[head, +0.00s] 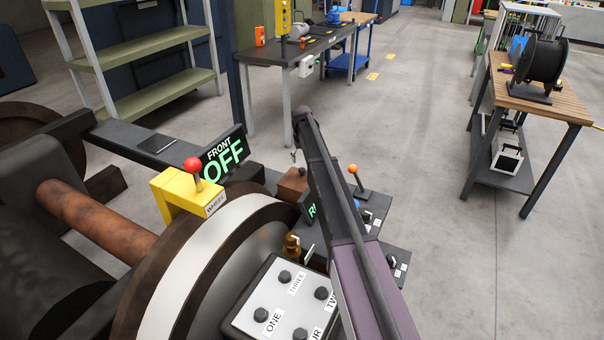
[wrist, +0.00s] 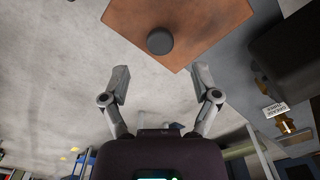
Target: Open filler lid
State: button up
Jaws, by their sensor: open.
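A rust-brown square plate (wrist: 205,22) with a dark round knob (wrist: 160,41) fills the top of the wrist view; it looks like the filler lid. My gripper (wrist: 162,76) is open and empty. Its two fingers point toward the plate, with the knob in line with the gap between them and beyond the tips. No contact shows. In the head view a small brown box (head: 291,184) sits beside my arm and seems to be the same part.
A yellow block (head: 183,193) with a red-knobbed lever and a green OFF sign (head: 223,158) stand left of my arm. An orange-knobbed lever (head: 358,182) is to the right. A numbered button panel (head: 278,300) lies in front. Open floor extends to the right.

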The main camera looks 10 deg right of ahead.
aim_at(302, 169)
jog(key=shift+f+b, duration=2.25)
jog(key=shift+f, duration=0.3)
jog(key=shift+c, duration=0.2)
grip_shut()
